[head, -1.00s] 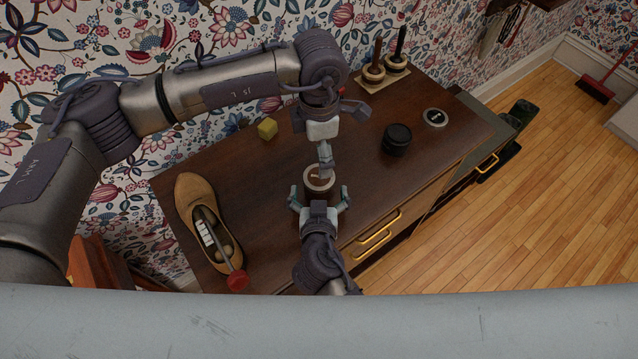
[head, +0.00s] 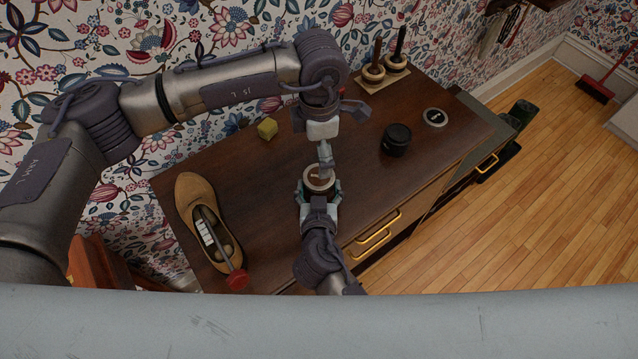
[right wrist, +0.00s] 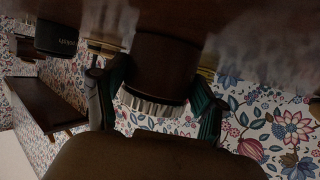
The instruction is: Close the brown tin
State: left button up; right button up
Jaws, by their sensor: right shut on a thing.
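The brown tin (head: 318,184) stands upright near the front edge of the dark wooden cabinet top. Its round top shows a pale ring and a light mark. My right gripper (head: 319,192) is shut on its sides from the front. In the right wrist view the brown tin (right wrist: 165,65) sits between both fingers, with a pale ribbed band (right wrist: 150,105) at one end; I cannot tell whether this is the lid. My left gripper (head: 325,158) points down right over the tin's top. Its fingertips overlap, so I cannot tell whether it is open or holds anything.
A black tin (head: 396,139) and a round black-and-pale disc (head: 435,117) are to the right. A yellow block (head: 267,128) lies behind left. A tan shoe (head: 195,195) with a red-ended tool is at left. A wooden stand (head: 383,80) is at the back.

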aim_at(319, 185)
pick_arm(q)
jog(key=n, duration=0.4)
jog(key=shift+n, duration=0.4)
jog(key=n, duration=1.1)
jog(key=shift+n, duration=0.3)
jog(key=n, duration=0.6)
jog(key=shift+f, duration=4.05)
jog(key=c, duration=1.3)
